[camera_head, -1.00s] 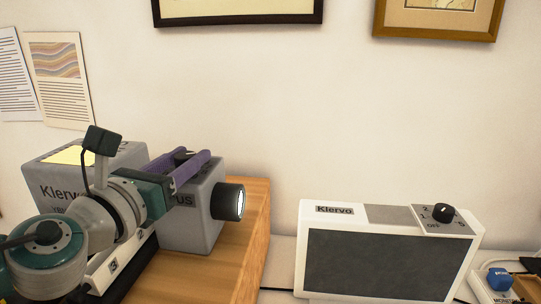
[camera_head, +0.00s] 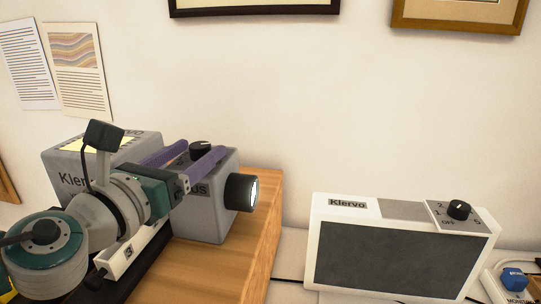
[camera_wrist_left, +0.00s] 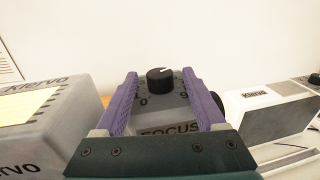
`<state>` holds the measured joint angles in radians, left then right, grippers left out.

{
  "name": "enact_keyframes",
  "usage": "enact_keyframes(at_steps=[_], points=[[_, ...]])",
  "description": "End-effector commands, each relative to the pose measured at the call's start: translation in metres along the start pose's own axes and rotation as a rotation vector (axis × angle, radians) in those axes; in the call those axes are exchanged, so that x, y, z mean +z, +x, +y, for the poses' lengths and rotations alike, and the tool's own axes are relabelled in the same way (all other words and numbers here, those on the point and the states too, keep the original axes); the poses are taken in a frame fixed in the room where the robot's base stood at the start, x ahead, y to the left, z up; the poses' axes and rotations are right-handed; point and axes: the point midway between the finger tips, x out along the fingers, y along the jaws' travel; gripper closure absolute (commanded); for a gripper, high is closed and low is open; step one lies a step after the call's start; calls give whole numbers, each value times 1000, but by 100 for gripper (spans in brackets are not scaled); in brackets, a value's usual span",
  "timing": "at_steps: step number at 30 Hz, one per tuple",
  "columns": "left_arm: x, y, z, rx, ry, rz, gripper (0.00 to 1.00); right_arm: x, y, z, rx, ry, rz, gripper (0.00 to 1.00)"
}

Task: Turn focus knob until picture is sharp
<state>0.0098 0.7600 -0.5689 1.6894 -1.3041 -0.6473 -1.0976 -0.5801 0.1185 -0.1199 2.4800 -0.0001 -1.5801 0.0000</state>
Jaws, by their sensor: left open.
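The focus knob (camera_head: 201,148) is a black dial on top of a grey Klervo projector (camera_head: 210,215), whose lit lens (camera_head: 243,192) faces right. In the left wrist view the knob (camera_wrist_left: 160,79) stands above the FOCUS label, with a white mark on its top and numbers around it. My left gripper (camera_head: 201,150) is open, its two purple fingers on either side of the knob. In the left wrist view the fingers of the gripper (camera_wrist_left: 160,88) show clear gaps to the knob. No projected picture is visible. My right gripper is not in view.
The projector stands on a wooden surface (camera_head: 262,240). To the right is a white Klervo box (camera_head: 480,250) with a dark front panel and its own black dial (camera_head: 459,209). A blue knob (camera_head: 514,279) sits at the far right. Framed prints hang above.

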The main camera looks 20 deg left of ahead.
Motion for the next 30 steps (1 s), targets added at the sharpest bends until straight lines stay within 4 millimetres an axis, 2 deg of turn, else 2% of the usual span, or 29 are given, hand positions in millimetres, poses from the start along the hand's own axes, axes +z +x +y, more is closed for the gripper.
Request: enact_keyframes(at_steps=[6, 12, 18, 30], points=[[-2, -43, 0, -2, 1, 5, 28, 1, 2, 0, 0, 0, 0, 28], [-1, -71, 0, -1, 1, 2, 28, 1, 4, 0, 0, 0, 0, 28], [0, -80, 0, 0, 0, 0, 28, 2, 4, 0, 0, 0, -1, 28], [0, -80, 0, 0, 0, 0, 28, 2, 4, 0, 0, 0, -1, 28]])
